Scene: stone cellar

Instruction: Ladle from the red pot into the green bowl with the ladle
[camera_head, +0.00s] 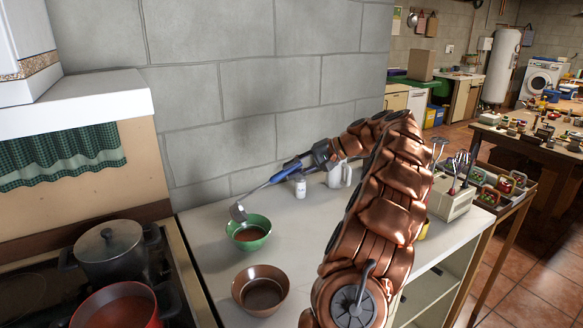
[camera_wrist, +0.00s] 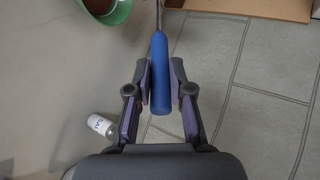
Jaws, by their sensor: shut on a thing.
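My gripper (camera_head: 312,160) is shut on the blue handle of the ladle (camera_head: 285,172); the wrist view also shows the blue handle (camera_wrist: 161,75) between the fingers of my gripper (camera_wrist: 161,85). The ladle's metal head (camera_head: 238,212) hangs over the left rim of the green bowl (camera_head: 248,244) and looks tilted. Its contents cannot be seen. The green bowl stands on the counter with reddish-brown liquid in it; part of it shows in the wrist view (camera_wrist: 121,12). The red pot (camera_head: 154,318) sits on the stove at the lower left, with reddish liquid inside.
A brown bowl (camera_head: 260,289) stands in front of the green bowl. A lidded dark pot (camera_head: 109,252) is behind the red pot. A white shaker (camera_head: 300,187) and a white jug (camera_head: 340,174) stand near the wall. A utensil box (camera_head: 451,198) is at the counter's right end.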

